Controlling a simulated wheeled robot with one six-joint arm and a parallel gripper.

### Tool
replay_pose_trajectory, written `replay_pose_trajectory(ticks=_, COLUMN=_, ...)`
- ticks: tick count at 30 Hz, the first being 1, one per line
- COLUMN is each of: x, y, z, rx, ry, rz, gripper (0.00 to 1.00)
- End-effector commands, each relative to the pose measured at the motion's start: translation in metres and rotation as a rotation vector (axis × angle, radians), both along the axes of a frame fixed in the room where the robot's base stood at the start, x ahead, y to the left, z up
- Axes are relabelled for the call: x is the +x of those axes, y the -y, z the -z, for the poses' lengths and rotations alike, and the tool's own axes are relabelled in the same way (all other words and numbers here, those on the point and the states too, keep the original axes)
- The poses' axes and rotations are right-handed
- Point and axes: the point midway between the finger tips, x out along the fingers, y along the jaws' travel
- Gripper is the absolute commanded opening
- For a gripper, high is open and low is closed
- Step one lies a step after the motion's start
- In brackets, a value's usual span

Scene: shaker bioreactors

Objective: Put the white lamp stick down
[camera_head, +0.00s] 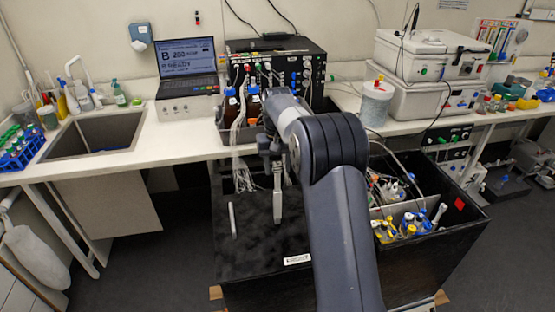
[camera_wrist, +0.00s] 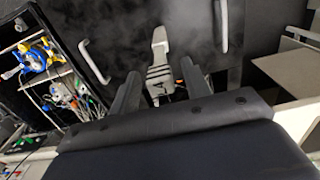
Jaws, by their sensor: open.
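The white lamp stick (camera_wrist: 160,62) shows in the wrist view, with a pale end and a ribbed grey part, over the black surface. Its near part lies between the two fingers of my gripper (camera_wrist: 157,82). The fingers are open, with a gap visible on either side of the stick. In the head view the stick (camera_head: 278,203) points down just below my gripper (camera_head: 272,152), at the black box lid (camera_head: 255,245). I cannot tell whether it stands on the lid or is just above it. My forearm hides part of the lid.
Pale handles (camera_wrist: 95,62) and (camera_wrist: 222,27) flank the stick on the black lid. An open compartment (camera_head: 405,215) with bottles and cables is right of my arm. Behind are the bench edge and a tray of bottles (camera_head: 252,105). The lid's front left is clear.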

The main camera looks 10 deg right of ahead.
Motion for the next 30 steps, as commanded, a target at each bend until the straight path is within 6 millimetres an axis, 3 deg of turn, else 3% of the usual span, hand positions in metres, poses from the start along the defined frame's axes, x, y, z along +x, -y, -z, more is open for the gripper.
replay_pose_trajectory(ticks=5, x=0.001, y=0.000, z=-0.020, rx=0.000, ry=0.007, rz=0.000, gripper=0.45)
replay_pose_trajectory(ticks=12, x=0.001, y=0.000, z=-0.073, rx=0.000, ry=0.007, rz=0.000, gripper=0.45)
replay_pose_trajectory(ticks=18, x=0.001, y=0.000, z=-0.105, rx=0.000, ry=0.003, rz=0.000, gripper=0.45)
replay_pose_trajectory(ticks=24, x=0.000, y=0.000, z=-0.119, rx=0.000, ry=0.002, rz=0.000, gripper=0.45)
replay_pose_trajectory(ticks=30, x=0.000, y=0.000, z=-0.121, rx=0.000, ry=0.000, rz=0.000, gripper=0.45)
